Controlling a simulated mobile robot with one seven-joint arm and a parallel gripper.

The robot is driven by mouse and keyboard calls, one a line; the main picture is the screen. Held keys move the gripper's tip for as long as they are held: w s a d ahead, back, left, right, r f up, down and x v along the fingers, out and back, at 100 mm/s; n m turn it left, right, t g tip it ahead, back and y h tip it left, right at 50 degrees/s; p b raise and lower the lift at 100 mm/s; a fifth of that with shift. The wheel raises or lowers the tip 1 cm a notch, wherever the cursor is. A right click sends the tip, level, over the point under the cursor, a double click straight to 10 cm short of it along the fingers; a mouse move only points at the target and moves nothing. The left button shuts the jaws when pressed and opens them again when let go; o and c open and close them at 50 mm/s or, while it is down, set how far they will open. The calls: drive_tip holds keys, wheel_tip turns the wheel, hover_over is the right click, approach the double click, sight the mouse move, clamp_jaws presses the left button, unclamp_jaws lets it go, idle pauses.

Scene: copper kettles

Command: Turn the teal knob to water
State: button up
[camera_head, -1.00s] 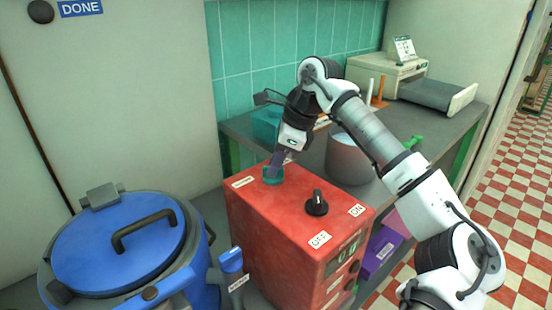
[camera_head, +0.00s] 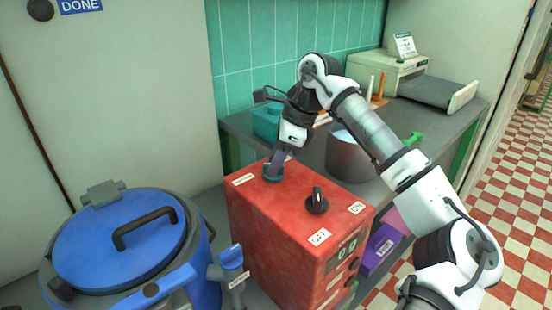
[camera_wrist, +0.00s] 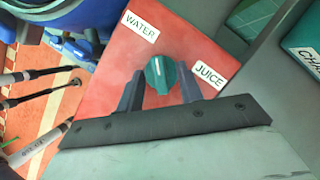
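The teal knob (camera_wrist: 163,76) sits on the top of the red dispenser box between a WATER label (camera_wrist: 140,25) on its upper left and a JUICE label (camera_wrist: 210,75) on its right in the wrist view. It has a raised grip and a pale mark that points towards the upper part of the wrist picture, between the labels. In the head view the knob (camera_head: 272,174) is partly covered. My gripper (camera_wrist: 161,82) is down at the knob, one finger on each side, close against it. I cannot tell whether the fingers press on it.
The red box (camera_head: 285,220) also has a black ON/OFF knob (camera_head: 317,202) and a small display. A blue-lidded kettle (camera_head: 120,240) with a tap (camera_head: 231,262) stands to the left. A metal pot (camera_head: 348,158) and a teal container (camera_head: 267,122) stand behind, near my arm.

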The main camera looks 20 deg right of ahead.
drive_tip(key=v, duration=1.3)
drive_tip(key=shift+r, duration=0.4)
drive_tip(key=shift+d, duration=0.1)
